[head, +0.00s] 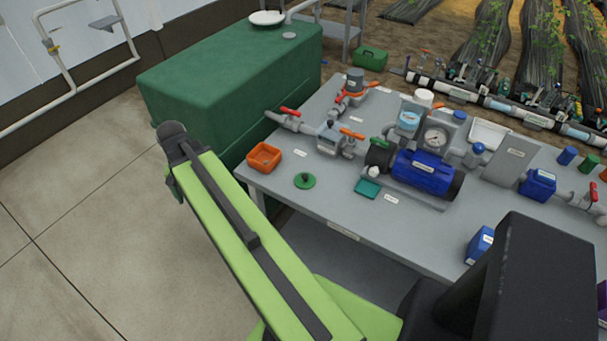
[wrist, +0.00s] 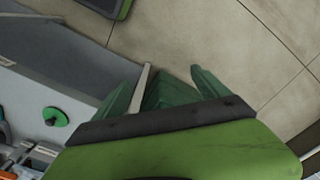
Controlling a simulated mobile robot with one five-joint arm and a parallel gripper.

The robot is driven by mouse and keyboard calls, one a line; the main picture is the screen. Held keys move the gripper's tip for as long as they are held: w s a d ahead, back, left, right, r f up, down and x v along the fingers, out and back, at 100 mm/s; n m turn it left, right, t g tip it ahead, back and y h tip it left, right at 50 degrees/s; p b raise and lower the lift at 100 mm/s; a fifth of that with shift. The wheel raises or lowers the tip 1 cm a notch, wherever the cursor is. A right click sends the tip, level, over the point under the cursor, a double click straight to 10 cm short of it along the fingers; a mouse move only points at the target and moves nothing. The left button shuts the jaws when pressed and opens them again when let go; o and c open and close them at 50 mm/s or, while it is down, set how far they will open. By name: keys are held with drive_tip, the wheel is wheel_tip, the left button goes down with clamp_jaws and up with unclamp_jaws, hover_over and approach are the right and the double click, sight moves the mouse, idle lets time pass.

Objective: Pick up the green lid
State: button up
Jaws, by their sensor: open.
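The green lid (head: 305,181) is a flat round disc with a small dark knob on top. It lies on the grey table (head: 320,207) near its front left edge. It also shows at the left of the wrist view (wrist: 55,117), off to the side of my gripper. My gripper (wrist: 165,78) shows two green fingers spread apart with nothing held between them, beyond the table's edge and over the floor side. The gripper itself cannot be made out in the head view, where my green arm reaches up on the left.
An orange tray (head: 264,157) sits left of the lid, and a teal tray (head: 367,188) lies to its right. A blue pump (head: 426,172) and grey pipes with red-handled valves stand behind. A large green tank (head: 230,80) stands beside the table. The floor at left is clear.

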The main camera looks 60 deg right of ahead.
drive_tip(key=shift+o, duration=0.8)
drive_tip(key=s+d+r+m+p, duration=0.1)
drive_tip(key=s+d+r+m, duration=0.1)
drive_tip(key=d, duration=0.6)
drive_tip(key=s+d+r+m+p, duration=0.2)
drive_tip(key=s+d+m, duration=0.3)
drive_tip(key=d, duration=0.3)
drive_tip(key=shift+s+r+m, duration=0.15)
drive_tip(key=shift+r+m, duration=0.45)
wheel_tip(320, 180, up, 3)
drive_tip(key=m+p, duration=0.4)
drive_tip(key=m, duration=0.5)
hover_over(306, 175)
drive_tip(key=f+b, duration=1.2)
drive_tip(key=b, duration=0.1)
drive_tip(key=shift+s+a+f, duration=0.25)
drive_tip(key=shift+s+a, duration=0.1)
drive_tip(key=f+b, duration=0.5)
drive_tip(key=shift+w+d+f, duration=0.15)
drive_tip(key=shift+w+d, duration=0.1)
drive_tip(key=shift+w, duration=0.05)
drive_tip(key=shift+r, duration=0.2)
